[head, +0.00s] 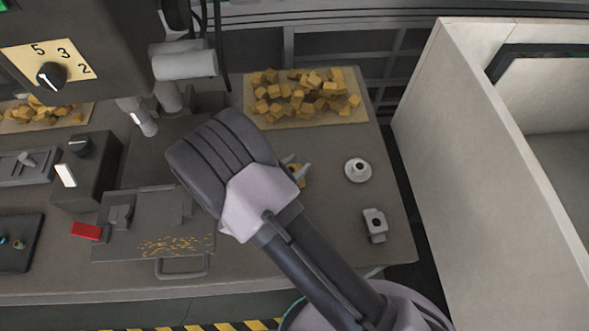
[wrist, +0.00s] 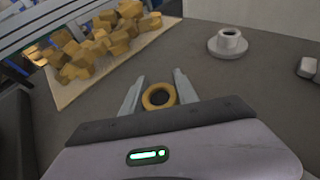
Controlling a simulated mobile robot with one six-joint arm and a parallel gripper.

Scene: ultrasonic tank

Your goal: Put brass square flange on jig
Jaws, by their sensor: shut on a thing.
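A brass part (wrist: 146,98) with a round raised rim and a dark bore sits between the fingers of my gripper (wrist: 157,86) in the wrist view. My gripper is shut on it. Whether its base is square is hidden. In the head view, my gripper (head: 300,172) is over the right half of the bench, and the brass part (head: 296,169) shows only as a small patch beside my wrist. A dark plate fixture (head: 112,245) with a red handle and brass chips lies to the left; I cannot tell for certain that it is the jig.
A round grey flange (head: 358,178) and a grey block with a hole (head: 376,234) stand on the right of the bench. A tray of brass-coloured blocks (head: 262,121) lies at the back. A pale walled tank (head: 450,130) rises beyond the right edge. A machine head overhangs the left.

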